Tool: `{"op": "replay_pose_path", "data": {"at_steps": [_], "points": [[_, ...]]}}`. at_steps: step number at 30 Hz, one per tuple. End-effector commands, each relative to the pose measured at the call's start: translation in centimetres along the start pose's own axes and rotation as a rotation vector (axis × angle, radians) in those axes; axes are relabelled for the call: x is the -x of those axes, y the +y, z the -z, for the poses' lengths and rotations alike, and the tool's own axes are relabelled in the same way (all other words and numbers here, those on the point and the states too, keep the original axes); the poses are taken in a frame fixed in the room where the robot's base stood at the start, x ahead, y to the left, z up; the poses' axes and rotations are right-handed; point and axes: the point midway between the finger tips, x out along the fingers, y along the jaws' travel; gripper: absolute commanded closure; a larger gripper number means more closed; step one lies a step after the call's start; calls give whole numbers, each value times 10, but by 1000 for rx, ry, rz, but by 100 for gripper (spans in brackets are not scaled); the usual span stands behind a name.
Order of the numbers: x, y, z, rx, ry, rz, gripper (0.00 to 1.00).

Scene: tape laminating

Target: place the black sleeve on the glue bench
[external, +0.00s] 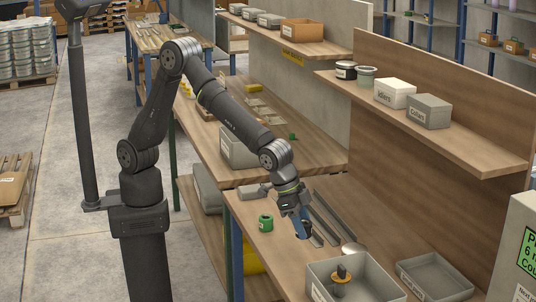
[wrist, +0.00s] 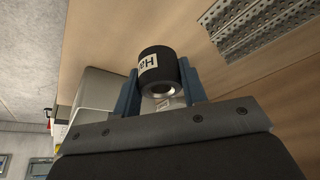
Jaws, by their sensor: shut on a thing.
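A black sleeve (wrist: 152,62) with a white label, its lettering partly readable as "Ha", sits between the two blue fingers of my gripper (wrist: 158,72) in the wrist view. The fingers are shut on its sides, and its open metal-lined end faces the camera. In the external view my gripper (external: 302,229) points down above the near wooden bench (external: 385,215); the sleeve is mostly hidden there by the fingers. No readable sign marks which bench is the glue bench.
A green roll (external: 266,223) stands left of my gripper. Grey metal strips (external: 325,218) lie close behind it. A grey bin (external: 350,285) holding a black-and-yellow item and another grey bin (external: 434,277) stand in front. A shelf (external: 450,140) with boxes overhangs the bench's right side.

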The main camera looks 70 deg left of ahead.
Motion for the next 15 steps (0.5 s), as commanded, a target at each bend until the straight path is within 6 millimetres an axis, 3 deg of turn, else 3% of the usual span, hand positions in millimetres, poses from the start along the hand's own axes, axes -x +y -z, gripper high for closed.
{"op": "replay_pose_path", "data": {"at_steps": [6,15], "points": [[-34,-32,16,2,0,1,89],[-54,-39,14,-1,-2,0,89]]}}
